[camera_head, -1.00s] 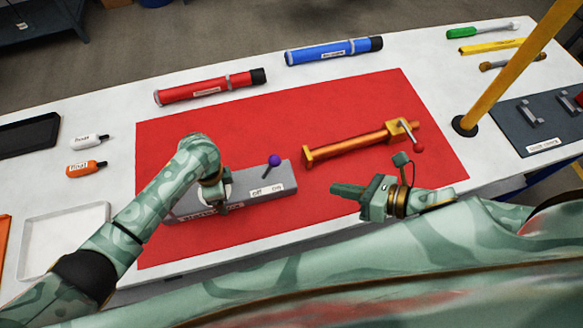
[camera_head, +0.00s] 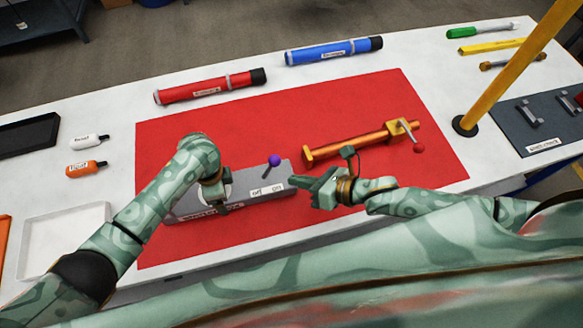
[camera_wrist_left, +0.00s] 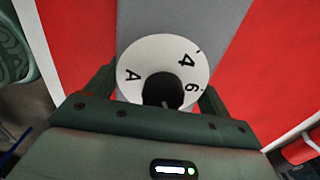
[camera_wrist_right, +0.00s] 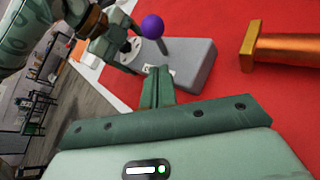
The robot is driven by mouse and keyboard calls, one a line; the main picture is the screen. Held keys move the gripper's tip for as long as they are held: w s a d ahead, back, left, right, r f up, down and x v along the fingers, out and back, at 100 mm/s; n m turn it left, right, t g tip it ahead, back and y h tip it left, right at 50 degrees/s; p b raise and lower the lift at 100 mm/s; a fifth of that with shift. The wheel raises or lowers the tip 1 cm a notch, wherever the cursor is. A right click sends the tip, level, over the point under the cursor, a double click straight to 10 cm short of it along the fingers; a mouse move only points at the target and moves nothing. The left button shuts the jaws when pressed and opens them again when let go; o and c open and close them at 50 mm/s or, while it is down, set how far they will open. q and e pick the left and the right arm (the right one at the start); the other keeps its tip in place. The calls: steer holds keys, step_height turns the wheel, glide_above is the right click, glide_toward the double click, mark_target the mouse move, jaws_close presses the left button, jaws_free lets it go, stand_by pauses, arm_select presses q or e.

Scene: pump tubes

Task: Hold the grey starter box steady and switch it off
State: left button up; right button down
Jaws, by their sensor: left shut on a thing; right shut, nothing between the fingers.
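The grey starter box (camera_head: 236,187) lies on the red mat, with a purple-knobbed lever (camera_head: 273,161) on top near its right end, above the OFF and ON labels. The lever tilts a little to the right of upright. My left gripper (camera_head: 213,195) is over the left part of the box, shut on it; in the left wrist view its fingers flank a white dial (camera_wrist_left: 165,65) with a black centre. My right gripper (camera_head: 295,182) is shut and empty, its tips close to the box's right end. In the right wrist view the purple knob (camera_wrist_right: 153,26) stands beyond the shut fingers (camera_wrist_right: 157,75).
An orange pump tube (camera_head: 350,145) with a crank lies behind my right gripper on the red mat (camera_head: 330,100). Red (camera_head: 205,90) and blue (camera_head: 330,52) tubes lie behind the mat. A yellow post (camera_head: 510,70) stands at the right.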

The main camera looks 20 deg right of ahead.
mark_target(272, 167)
steer(key=shift+w+a+r, duration=0.3)
steer(key=shift+w+a, duration=0.05)
steer(key=shift+w, duration=0.35)
steer(key=shift+w+a+r, duration=0.25)
steer(key=shift+w+a, duration=0.1)
steer(key=shift+w, duration=0.35)
steer(key=shift+a+r+n+g+h, duration=0.1)
steer(key=shift+a+n+g+h, duration=0.2)
steer(key=shift+a+n+h, duration=0.15)
steer(key=shift+a+r+h, duration=0.2)
steer(key=shift+r+h, duration=0.15)
steer(key=shift+h, duration=0.3)
steer(key=shift+w+a+r+n+h, duration=0.15)
steer(key=shift+a+r+n+h, duration=0.15)
steer(key=shift+a+r, duration=0.3)
steer(key=a, duration=0.1)
steer(key=a+h, duration=0.1)
steer(key=a, duration=0.1)
steer(key=a+h, duration=0.1)
steer(key=shift+w+a+r+n, duration=0.1)
steer(key=shift+a+r+n, duration=0.15)
steer(key=shift+r+n, duration=0.1)
